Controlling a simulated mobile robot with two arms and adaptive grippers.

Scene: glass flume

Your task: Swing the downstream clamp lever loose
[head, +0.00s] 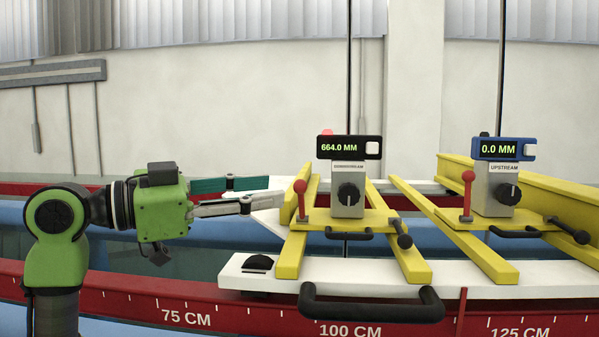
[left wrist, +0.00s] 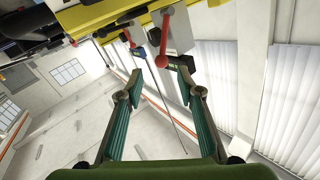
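The downstream clamp lever (head: 301,198) is a red handle with a ball knob, standing nearly upright on the yellow downstream carriage, left of the post marked downstream. In the left wrist view the lever (left wrist: 165,40) shows with its ball between and slightly beyond the fingertips. My left gripper (head: 243,192) is open and empty, left of the lever, its fingers pointing right towards it with a gap between. The left wrist view also shows the gripper (left wrist: 160,72) with its fingers spread. My right gripper is not in view.
The downstream display (head: 347,147) reads 664.0 MM above a black knob (head: 348,194). The upstream carriage, with a similar red lever (head: 467,195) and a display (head: 503,149) reading 0.0 MM, stands at right. A black handle (head: 371,308) sits in front of the white frame.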

